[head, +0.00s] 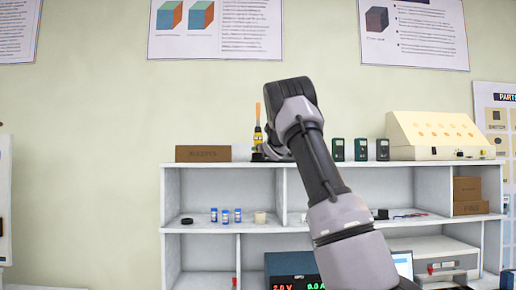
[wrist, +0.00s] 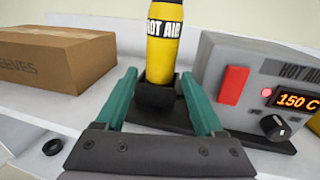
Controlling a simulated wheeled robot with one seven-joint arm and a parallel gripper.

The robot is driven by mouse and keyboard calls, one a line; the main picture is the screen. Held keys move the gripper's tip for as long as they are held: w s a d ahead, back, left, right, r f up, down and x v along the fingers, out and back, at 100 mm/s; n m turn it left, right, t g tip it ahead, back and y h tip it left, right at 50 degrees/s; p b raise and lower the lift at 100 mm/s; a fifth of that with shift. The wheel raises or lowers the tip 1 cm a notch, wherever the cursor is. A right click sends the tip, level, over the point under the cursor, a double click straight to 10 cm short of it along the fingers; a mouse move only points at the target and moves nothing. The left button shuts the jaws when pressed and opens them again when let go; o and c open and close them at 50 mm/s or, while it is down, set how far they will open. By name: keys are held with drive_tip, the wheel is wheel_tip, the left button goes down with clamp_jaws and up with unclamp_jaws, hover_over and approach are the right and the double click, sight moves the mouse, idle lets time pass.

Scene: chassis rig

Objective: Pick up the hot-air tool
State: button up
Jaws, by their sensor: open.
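In the head view the tool (head: 257,136) shows on the shelf top, partly hidden by my arm, with an orange tip upward. My gripper (wrist: 159,80) is open, with one teal finger on each side of the tool's lower part and holder. I cannot tell whether either finger touches it. The fingers are hidden behind my arm in the head view.
A brown "SLEEVES" box (wrist: 52,58) stands close to the left. A grey hot-air station (wrist: 245,85) with a red switch and a "150 C" display stands close to the right. Dark meters (head: 361,149) and a beige panel (head: 440,135) are farther right on the shelf (head: 200,167).

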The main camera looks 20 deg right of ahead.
drive_tip(key=w, duration=0.6)
drive_tip(key=shift+d, duration=0.3)
drive_tip(key=shift+r, duration=0.1)
clamp_jaws()
